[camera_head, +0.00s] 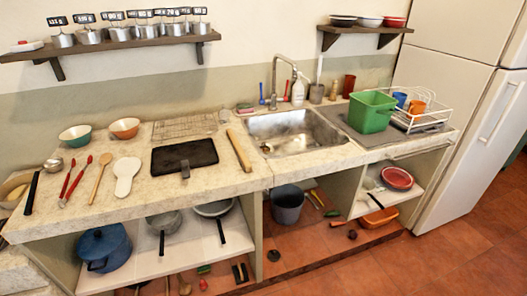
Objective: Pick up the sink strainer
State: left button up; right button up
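I cannot surely pick out the sink strainer. A small round thing (267,148) lies on the counter at the front left of the sink (300,138); it may be the strainer, but it is too small to tell. A dark round piece (273,255) lies low under the counter, near the grey bucket, and is also unclear. The metal sink basin looks empty under its tall faucet (275,82). Neither of my grippers shows in the head view.
A green bin (371,113) and a white dish rack (418,112) stand right of the sink. A wooden rolling pin or board (239,150), a black griddle (184,156) and several utensils lie to the left. A grey bucket (287,205) stands below. The fridge (470,120) bounds the right.

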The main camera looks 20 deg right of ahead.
aim_at(265, 150)
jog(key=z, duration=1.75)
jog(key=i, duration=0.9)
jog(key=u, duration=0.15)
